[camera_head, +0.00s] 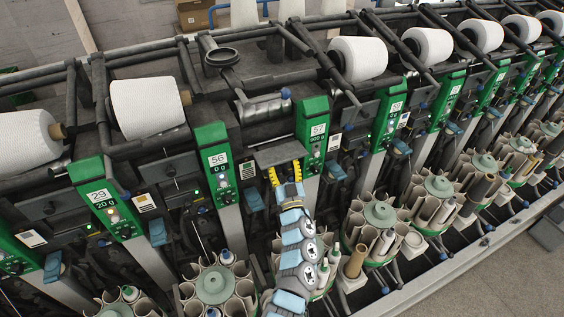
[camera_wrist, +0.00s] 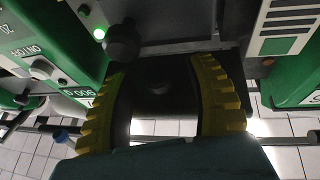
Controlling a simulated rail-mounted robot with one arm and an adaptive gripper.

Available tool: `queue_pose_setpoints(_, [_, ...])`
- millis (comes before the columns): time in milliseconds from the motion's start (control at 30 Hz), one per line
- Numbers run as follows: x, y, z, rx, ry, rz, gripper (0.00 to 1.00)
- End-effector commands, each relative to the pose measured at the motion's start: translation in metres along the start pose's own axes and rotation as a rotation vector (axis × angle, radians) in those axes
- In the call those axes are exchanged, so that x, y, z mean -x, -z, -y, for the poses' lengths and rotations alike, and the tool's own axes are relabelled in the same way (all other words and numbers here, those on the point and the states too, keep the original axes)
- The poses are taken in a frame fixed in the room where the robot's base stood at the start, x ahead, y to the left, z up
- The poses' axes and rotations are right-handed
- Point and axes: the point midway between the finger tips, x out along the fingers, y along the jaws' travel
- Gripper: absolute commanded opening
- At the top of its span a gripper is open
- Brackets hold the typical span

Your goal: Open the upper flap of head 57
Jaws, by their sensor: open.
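Head 57 has a green panel (camera_head: 312,135) marked "57" and "900 g" at the middle of the head view. To its left, a flat grey plate (camera_head: 279,153), which looks like the upper flap, sits right at my fingertips. My gripper (camera_head: 286,173) has its yellow fingers apart, pointing up at the plate from below. In the wrist view my gripper (camera_wrist: 160,90) straddles a dark surface, with one finger on each side. Whether the fingers touch it cannot be told.
The green panel of head 56 (camera_head: 218,165) is to the left. White yarn cones (camera_head: 357,59) line the top. Bobbin magazines (camera_head: 381,216) crowd below, beside my arm.

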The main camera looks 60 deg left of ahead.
Motion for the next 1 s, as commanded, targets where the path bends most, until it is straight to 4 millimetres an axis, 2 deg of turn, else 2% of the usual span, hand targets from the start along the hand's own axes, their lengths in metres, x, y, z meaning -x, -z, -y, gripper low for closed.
queue_pose_setpoints(400, [-0.0048, -0.0009, 0.0000, 0.000, 0.000, 0.002, 0.56])
queue_pose_setpoints(433, [-0.0049, -0.0010, 0.0000, 0.000, 0.000, 0.002, 0.53])
queue_pose_setpoints(600, [-0.0048, -0.0009, 0.0001, -0.001, 0.000, 0.002, 0.04])
queue_pose_setpoints(633, [-0.0048, -0.0009, 0.0001, -0.001, 0.000, 0.002, 0.00])
queue_pose_setpoints(1000, [-0.0053, 0.0003, 0.0002, 0.000, 0.000, 0.008, 0.00])
